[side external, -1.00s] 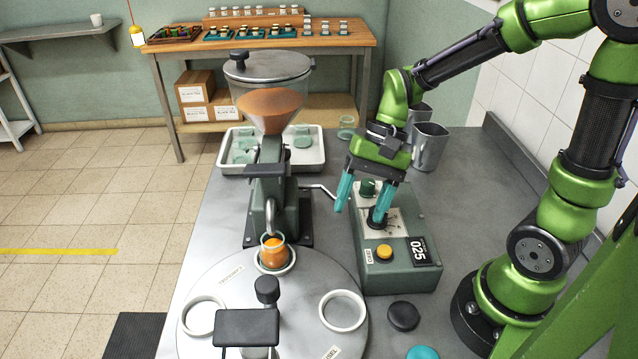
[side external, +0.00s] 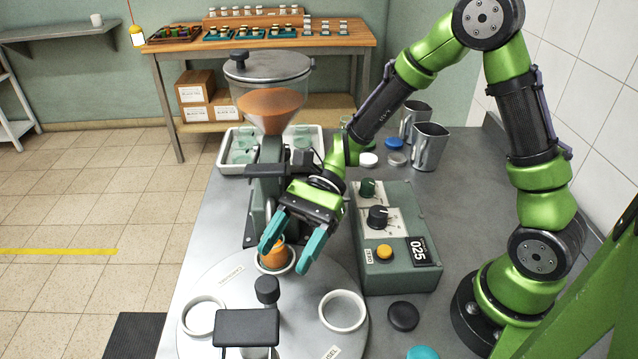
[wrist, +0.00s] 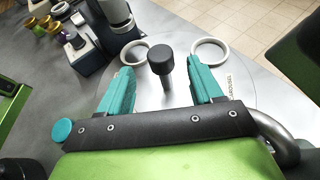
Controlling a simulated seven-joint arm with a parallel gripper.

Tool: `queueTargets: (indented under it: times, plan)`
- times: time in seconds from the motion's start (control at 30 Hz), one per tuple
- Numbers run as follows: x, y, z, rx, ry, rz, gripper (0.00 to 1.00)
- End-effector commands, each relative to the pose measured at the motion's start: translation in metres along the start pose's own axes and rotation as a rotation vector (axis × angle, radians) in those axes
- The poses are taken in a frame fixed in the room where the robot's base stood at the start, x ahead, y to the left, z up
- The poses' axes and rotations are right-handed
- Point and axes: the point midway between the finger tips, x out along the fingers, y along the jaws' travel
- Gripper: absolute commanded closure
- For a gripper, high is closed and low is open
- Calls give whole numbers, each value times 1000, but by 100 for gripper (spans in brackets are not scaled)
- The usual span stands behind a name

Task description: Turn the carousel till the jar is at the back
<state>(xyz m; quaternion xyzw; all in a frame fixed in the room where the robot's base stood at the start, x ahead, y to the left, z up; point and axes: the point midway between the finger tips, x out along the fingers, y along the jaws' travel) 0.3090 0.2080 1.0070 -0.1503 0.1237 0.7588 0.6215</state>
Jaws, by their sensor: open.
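The jar (side external: 277,252), with orange contents, sits in the white ring seat at the back of the carousel (side external: 240,285), by the grinder (side external: 263,200). My gripper (side external: 284,258) is open, its teal fingers above the carousel and partly covering the jar; whether they touch it cannot be told. A black knob on a post (side external: 267,290) rises from the carousel in front of the fingers. In the wrist view the knob (wrist: 160,60) shows beyond and between the open fingers (wrist: 158,84). The jar cannot be made out there.
Empty ring seats lie at the carousel's left (side external: 205,316) and right (side external: 342,312). A black plate (side external: 247,327) stands at the front. A control box (side external: 400,240) is at the right. Metal pitchers (side external: 430,147) and a tray (side external: 310,165) stand behind.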

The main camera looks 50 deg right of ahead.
Motion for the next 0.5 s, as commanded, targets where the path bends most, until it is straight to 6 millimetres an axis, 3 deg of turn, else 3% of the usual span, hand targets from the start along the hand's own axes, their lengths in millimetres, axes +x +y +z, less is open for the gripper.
queueTargets:
  times: [0.2,0.5]
  plan:
    - [48,1,0,0,-1,6,35]
    - [82,0,0,-1,0,1,35]
